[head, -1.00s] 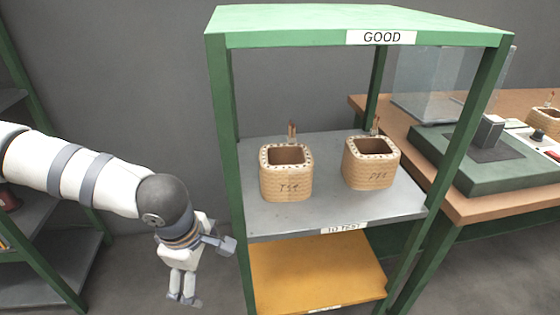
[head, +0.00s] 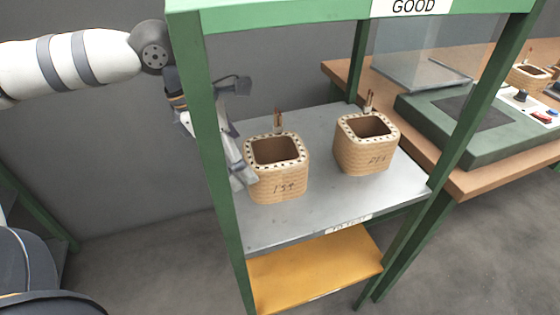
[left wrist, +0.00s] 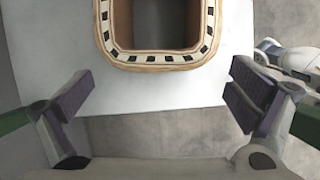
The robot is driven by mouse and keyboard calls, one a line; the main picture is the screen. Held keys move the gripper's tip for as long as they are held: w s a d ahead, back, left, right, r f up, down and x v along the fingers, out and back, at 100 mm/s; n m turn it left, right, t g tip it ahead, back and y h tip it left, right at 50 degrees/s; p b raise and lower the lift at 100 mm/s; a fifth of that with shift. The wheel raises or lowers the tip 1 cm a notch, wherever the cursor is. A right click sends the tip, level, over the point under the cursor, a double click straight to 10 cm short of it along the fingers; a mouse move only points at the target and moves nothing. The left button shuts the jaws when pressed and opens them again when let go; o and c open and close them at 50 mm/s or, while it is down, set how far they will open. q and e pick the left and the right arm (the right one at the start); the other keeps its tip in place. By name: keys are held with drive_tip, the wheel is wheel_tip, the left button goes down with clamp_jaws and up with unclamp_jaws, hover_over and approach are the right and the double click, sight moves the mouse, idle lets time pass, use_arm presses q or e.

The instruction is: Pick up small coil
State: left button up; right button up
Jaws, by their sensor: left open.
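Two tan wound coils stand upright on the grey middle shelf (head: 340,205) in the head view. The left coil (head: 280,182) and the right coil (head: 365,155) look about the same size; I cannot tell which counts as small. My left gripper (head: 243,172) is at the left of the shelf, behind the green post and beside the left coil. In the left wrist view, my left gripper (left wrist: 165,100) is open and empty, its fingers apart at the shelf edge. A coil's rim (left wrist: 160,62) lies ahead between them. My right gripper is not in view.
A green post (head: 215,150) stands in front of my left wrist. The top shelf labelled GOOD (head: 300,14) is above, and a yellow shelf (head: 315,270) is below. A brown bench (head: 480,180) with a green device (head: 480,140) is at right.

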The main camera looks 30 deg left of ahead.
sight(272, 153)
use_arm(q)
drive_tip(key=w+d, duration=0.2)
drive_tip(key=w+d+f, duration=0.1)
drive_tip(key=w+d, duration=0.1)
drive_tip(key=shift+w+d, duration=0.15)
drive_tip(key=shift+w, duration=0.1)
drive_tip(key=shift+f, duration=0.1)
drive_tip(key=c, duration=1.4)
drive_tip(key=shift+c, duration=0.2)
